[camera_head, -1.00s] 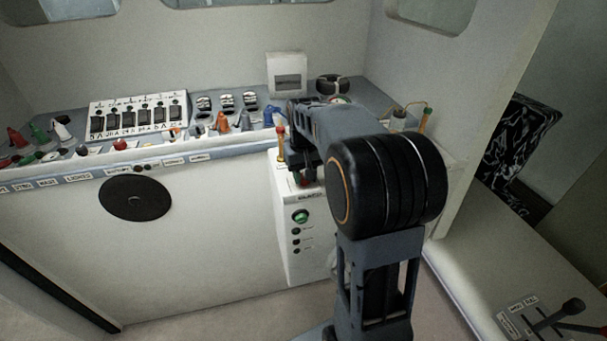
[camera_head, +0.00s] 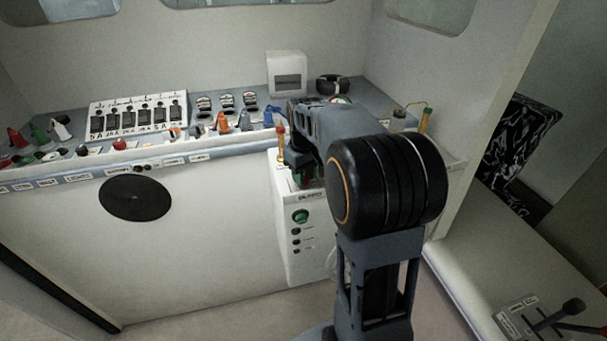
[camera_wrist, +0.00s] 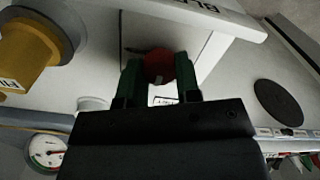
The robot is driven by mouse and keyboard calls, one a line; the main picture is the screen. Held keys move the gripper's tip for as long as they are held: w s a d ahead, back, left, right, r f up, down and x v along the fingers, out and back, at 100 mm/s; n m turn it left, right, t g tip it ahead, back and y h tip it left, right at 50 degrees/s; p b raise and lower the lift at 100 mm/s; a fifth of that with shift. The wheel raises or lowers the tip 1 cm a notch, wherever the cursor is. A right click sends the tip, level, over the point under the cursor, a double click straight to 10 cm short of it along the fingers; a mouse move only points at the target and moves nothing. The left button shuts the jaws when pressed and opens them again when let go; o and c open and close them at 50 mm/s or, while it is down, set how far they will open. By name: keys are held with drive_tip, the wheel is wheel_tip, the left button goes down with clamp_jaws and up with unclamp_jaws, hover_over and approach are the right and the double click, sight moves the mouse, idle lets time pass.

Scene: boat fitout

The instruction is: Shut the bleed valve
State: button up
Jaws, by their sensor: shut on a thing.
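The bleed valve's red round knob (camera_wrist: 160,67) sits on the top of a white box (camera_head: 290,238), near a label (camera_wrist: 205,5) of which I read only "BLE". My gripper (camera_wrist: 160,78) has its green fingers on both sides of the knob and is shut on it. In the head view my gripper (camera_head: 303,178) is low over the box top, partly hidden by my own arm. The knob is hard to make out there, and the wrist view does not clearly show its turn angle.
A yellow fitting (camera_wrist: 28,48) stands close beside my gripper. A round gauge (camera_wrist: 45,150) is near it. The console behind holds a switch panel (camera_head: 137,116) and several coloured levers. A green button (camera_head: 300,216) is on the box's front. The floor in front is clear.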

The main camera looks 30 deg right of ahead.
drive_tip(key=shift+r, duration=0.1)
drive_tip(key=o, duration=0.9)
drive_tip(key=shift+o, duration=0.2)
wheel_tip(320, 180, up, 14)
idle(0.4)
